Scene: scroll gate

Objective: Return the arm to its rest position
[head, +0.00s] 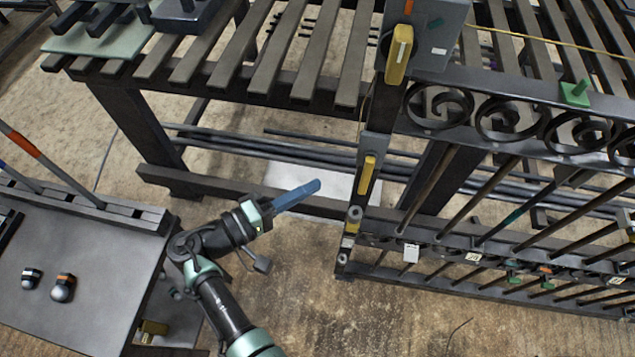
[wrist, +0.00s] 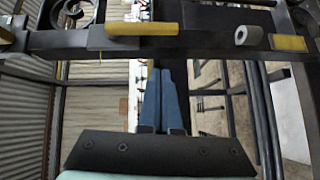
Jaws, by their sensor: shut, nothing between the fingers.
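My gripper (head: 297,195) shows in the head view at the end of my arm, with blue fingers pointing right and slightly up. It is held in the open, left of the dark gate post, and apart from it. In the wrist view my gripper (wrist: 166,75) has its two blue fingers lying side by side, shut with nothing between them. My arm is bent at the wrist and rises from the bottom of the head view. No object is held.
A dark scroll gate (head: 437,106) with yellow blocks on its post stands at right. A slatted bench (head: 262,85) is behind. A side table (head: 75,255) with two small rounded items stands at left. Bare floor (head: 420,325) lies at lower right.

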